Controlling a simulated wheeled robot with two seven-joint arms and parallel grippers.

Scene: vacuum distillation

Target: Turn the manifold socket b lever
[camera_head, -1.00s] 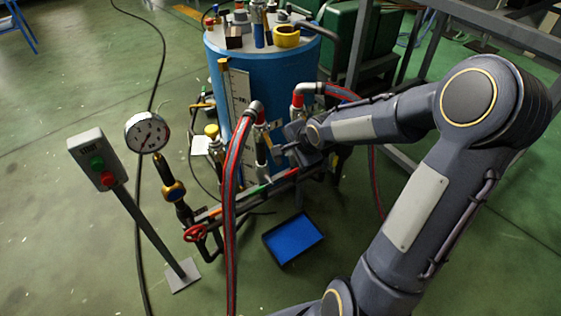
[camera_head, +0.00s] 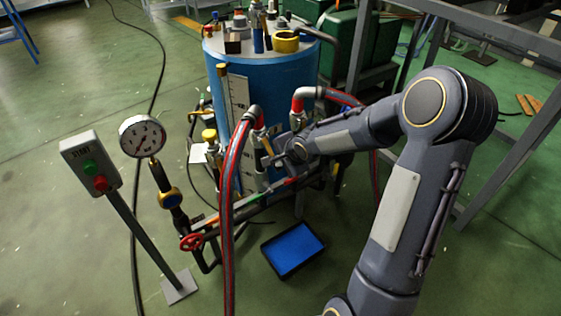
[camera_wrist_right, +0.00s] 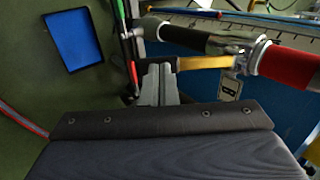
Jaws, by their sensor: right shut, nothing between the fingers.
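My right gripper (camera_head: 280,158) is at the manifold (camera_head: 245,202), beside the pipe sockets where the red-cuffed hoses join. In the right wrist view its two grey fingers (camera_wrist_right: 159,84) are shut together and empty. A yellow lever (camera_wrist_right: 205,62) lies just beyond and to the right of the fingertips, close to them; I cannot tell whether they touch. The lever also shows in the head view (camera_head: 267,146), below the left red-cuffed hose end. The left gripper is not in view.
A blue tank (camera_head: 262,75) stands behind the manifold. A red-striped hose (camera_head: 230,200) hangs in front. A pressure gauge (camera_head: 142,136) and a button post (camera_head: 91,165) stand at the left. A blue tray (camera_head: 294,247) lies on the floor below.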

